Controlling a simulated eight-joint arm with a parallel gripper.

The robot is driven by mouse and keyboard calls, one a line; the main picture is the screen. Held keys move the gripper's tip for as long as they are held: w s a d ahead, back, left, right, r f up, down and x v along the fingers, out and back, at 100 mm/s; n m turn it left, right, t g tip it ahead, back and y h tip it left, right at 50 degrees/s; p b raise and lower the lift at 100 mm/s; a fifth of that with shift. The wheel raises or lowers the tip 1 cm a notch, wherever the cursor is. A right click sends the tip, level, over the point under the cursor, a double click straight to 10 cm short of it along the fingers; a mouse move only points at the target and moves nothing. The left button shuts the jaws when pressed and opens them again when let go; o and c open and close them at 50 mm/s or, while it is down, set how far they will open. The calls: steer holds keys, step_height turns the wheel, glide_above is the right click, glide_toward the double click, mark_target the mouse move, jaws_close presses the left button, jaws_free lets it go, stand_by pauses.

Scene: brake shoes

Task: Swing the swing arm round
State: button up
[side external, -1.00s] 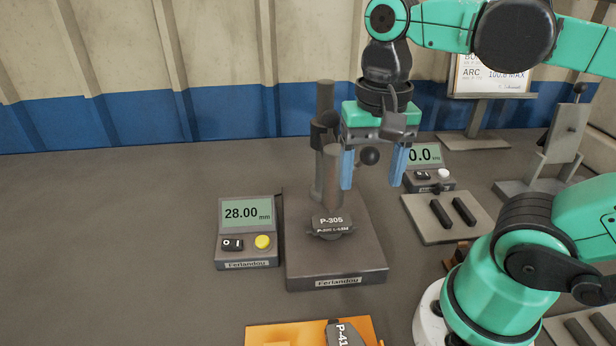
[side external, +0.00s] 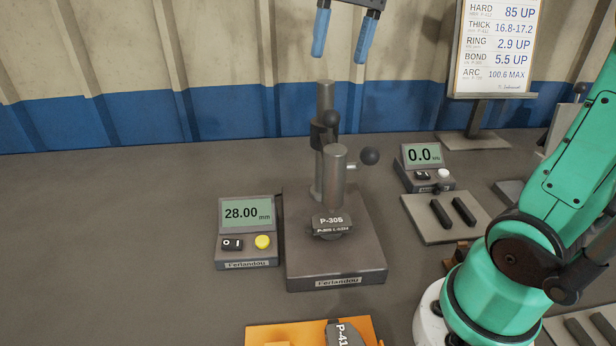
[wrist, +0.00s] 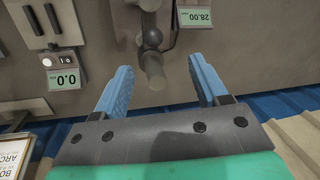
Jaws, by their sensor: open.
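The gauge stand (side external: 340,265) has a grey base, an upright post and a swing arm (side external: 336,160) carrying a thick grey cylinder. A dark part labelled P-305 (side external: 331,224) is under the cylinder. My gripper (side external: 342,55) is open and empty, well above the stand at the top of the side view. In the wrist view the stand's post and arm (wrist: 153,65) show between the blue fingers, apart from them.
A readout showing 28.00 mm (side external: 247,215) with a yellow button stands left of the stand. Another readout showing 0.0 (side external: 424,156) and a plate with two dark bars (side external: 447,218) are at right. An orange tray (side external: 290,333) is in front. The table far left is clear.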

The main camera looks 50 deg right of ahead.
mark_target(331, 116)
step_height(331, 116, down, 5)
steer(key=shift+a+f, duration=0.1)
steer(key=shift+w+a+f, duration=0.1)
steer(key=shift+a+f, duration=0.05)
steer(key=shift+f, duration=0.75)
steer(key=shift+w+a+f, duration=0.1)
steer(key=shift+a+f, duration=0.05)
steer(key=shift+f, duration=0.7)
steer(key=shift+w+a+f, duration=0.1)
steer(key=shift+a+f, duration=0.05)
steer(key=shift+f, duration=0.75)
steer(key=shift+c, duration=0.2)
jaws_close()
